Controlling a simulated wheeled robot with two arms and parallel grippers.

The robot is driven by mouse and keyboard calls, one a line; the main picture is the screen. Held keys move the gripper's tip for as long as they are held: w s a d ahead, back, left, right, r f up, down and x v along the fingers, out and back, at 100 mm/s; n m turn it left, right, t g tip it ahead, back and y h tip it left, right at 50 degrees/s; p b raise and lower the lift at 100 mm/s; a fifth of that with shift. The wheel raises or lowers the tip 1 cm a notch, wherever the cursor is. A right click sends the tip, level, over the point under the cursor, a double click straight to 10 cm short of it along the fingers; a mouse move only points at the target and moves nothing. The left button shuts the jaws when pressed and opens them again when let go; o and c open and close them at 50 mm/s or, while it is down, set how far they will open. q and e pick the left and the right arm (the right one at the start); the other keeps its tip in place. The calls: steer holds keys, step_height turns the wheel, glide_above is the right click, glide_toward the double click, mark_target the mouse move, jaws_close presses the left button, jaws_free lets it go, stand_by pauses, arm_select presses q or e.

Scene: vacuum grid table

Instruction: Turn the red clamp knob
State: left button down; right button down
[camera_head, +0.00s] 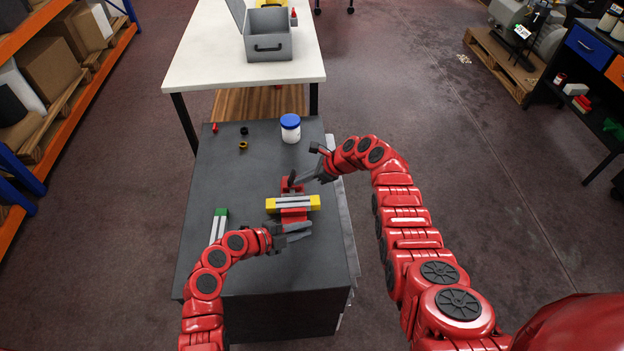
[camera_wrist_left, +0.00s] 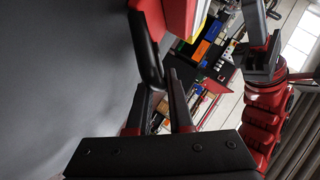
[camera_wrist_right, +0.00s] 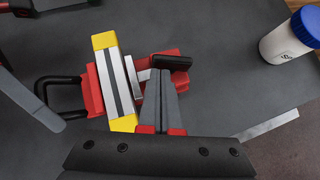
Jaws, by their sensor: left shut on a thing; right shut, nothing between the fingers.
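The red clamp (camera_head: 294,215) lies on the dark grey table with a yellow-ended grey bar (camera_head: 305,203) across it. It also shows in the right wrist view (camera_wrist_right: 92,92). A black loop handle (camera_wrist_right: 42,92) sticks out at its near end, and a black knob (camera_wrist_right: 178,62) sits at its far end. My left gripper (camera_head: 307,231) is at the near end, shut on the black handle, which reaches between its fingertips in the left wrist view (camera_wrist_left: 152,72). My right gripper (camera_wrist_right: 161,75) is shut and empty, its fingertips right at the knob; contact is unclear.
A white jar with a blue lid (camera_head: 290,129) stands behind the clamp. Small black and yellow rings (camera_head: 243,145) and a small red part (camera_head: 215,128) lie at the back left. A green-ended bar (camera_head: 221,213) lies near my left arm. A white table (camera_head: 200,70) stands beyond.

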mark_target(287, 183)
steer(key=shift+a+f, duration=0.15)
steer(key=shift+a, duration=0.05)
stand_by(0.6)
steer(key=shift+s+a+m+t+h, duration=0.25)
steer(key=shift+m+t, duration=0.25)
steer(key=shift+m, duration=0.25)
steer(key=shift+s+a+m+t+h, duration=0.1)
steer(key=shift+a+m+t+h, duration=0.1)
steer(key=shift+m+t+h, duration=0.4)
steer(key=shift+s+a+m, duration=0.2)
steer(key=shift+a+m, duration=0.15)
steer(key=shift+a, duration=0.2)
steer(key=shift+a+m+t, duration=0.1)
steer(key=shift+m+t, duration=0.2)
steer(key=shift+a+r+m, duration=0.2)
steer(key=shift+m, duration=0.1)
steer(key=shift+a, duration=0.7)
stand_by(1.1)
steer(key=shift+w+a, duration=0.1)
steer(key=shift+a, duration=0.05)
steer(key=shift+w+a+f, duration=0.1)
steer(key=shift+w+a, duration=0.35)
steer(key=shift+a, duration=0.2)
steer(key=shift+w+d, duration=0.1)
steer(key=shift+d, duration=0.05)
stand_by(1.1)
